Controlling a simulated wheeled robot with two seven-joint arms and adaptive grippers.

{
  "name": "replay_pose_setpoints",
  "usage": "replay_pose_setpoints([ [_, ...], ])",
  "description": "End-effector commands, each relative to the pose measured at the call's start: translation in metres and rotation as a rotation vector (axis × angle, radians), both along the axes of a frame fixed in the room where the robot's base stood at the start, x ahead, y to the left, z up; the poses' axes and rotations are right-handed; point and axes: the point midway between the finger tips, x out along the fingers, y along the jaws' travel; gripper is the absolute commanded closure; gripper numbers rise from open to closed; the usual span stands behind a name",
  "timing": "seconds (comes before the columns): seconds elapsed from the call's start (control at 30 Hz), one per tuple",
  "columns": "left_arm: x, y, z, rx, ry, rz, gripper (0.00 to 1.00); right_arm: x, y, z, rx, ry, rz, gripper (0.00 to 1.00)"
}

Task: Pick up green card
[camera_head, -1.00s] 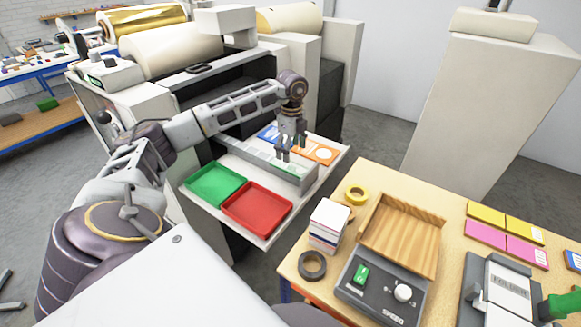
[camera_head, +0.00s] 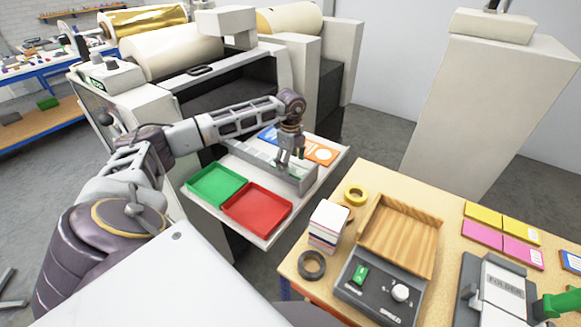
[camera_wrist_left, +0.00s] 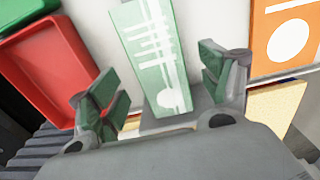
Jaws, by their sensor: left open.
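The green card (camera_wrist_left: 146,35) is pale green with white lines and a white disc. In the left wrist view it stretches from the top edge down between my open fingers. In the head view only a small green part (camera_head: 296,172) shows in the grey channel, largely behind the fingers. My left gripper (camera_head: 289,164) points down over the channel, close above the card. It is open, with one finger on each side of the card in the left wrist view (camera_wrist_left: 160,90), and holds nothing. My right gripper does not show.
A green tray (camera_head: 216,172) and a red tray (camera_head: 240,224) lie beside the channel on the white shelf. An orange card (camera_head: 322,152) and a blue card (camera_head: 268,133) lie behind. The wooden table (camera_head: 385,180) stands right, with a card box (camera_head: 326,228) near its edge.

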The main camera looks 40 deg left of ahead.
Motion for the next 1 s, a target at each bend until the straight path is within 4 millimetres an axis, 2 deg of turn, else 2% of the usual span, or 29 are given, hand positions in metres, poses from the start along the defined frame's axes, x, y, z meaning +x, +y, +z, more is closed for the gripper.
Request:
replay_pose_setpoints([
  [0.2,-0.0003,-0.0004,-0.0112,0.000,0.000,-0.001,0.21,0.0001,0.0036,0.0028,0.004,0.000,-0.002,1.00],
  [0.63,-0.0002,-0.0004,-0.0116,0.000,0.000,-0.001,0.21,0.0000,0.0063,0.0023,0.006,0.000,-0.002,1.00],
  [0.93,-0.0002,-0.0004,-0.0114,0.000,-0.001,-0.001,0.60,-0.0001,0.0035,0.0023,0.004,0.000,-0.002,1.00],
  [1.0,-0.0002,-0.0004,-0.0115,0.000,0.000,-0.001,0.62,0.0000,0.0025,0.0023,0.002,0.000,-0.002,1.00],
])
